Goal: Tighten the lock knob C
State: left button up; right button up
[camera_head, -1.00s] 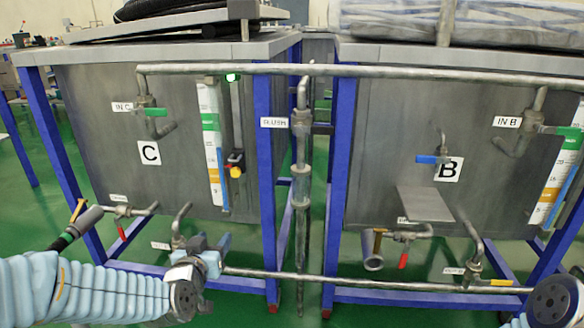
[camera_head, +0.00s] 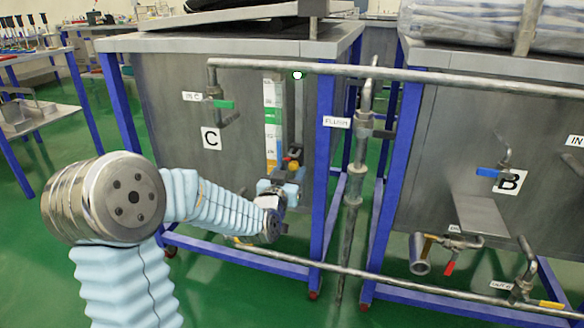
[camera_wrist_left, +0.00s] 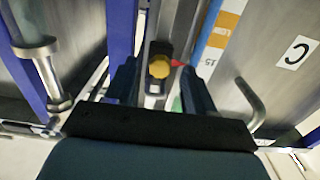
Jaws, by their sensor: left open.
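The lock knob C is a yellow knob (camera_head: 292,166) on a dark block with a red part, low on the vertical rail at the front of tank C. In the left wrist view the knob (camera_wrist_left: 159,67) appears between my two dark fingers, touching neither as far as I can see. My left gripper (camera_head: 279,188) is open and just below the knob in the head view; its fingers (camera_wrist_left: 160,76) point toward the rail. Its fingertips are hard to make out in the head view. My right gripper is out of view.
Tank C (camera_head: 170,120) has a coloured scale strip (camera_head: 271,125) beside the rail. A blue leg (camera_head: 325,150) and the vertical flush pipe (camera_head: 352,200) stand to the right. A horizontal pipe (camera_head: 400,72) runs above, another (camera_head: 370,277) low in front. Tank B (camera_head: 440,140) stands farther right.

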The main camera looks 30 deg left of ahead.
pick_arm(q)
jog(key=shift+x, duration=0.95)
jog(key=shift+c, duration=0.5)
grip_shut()
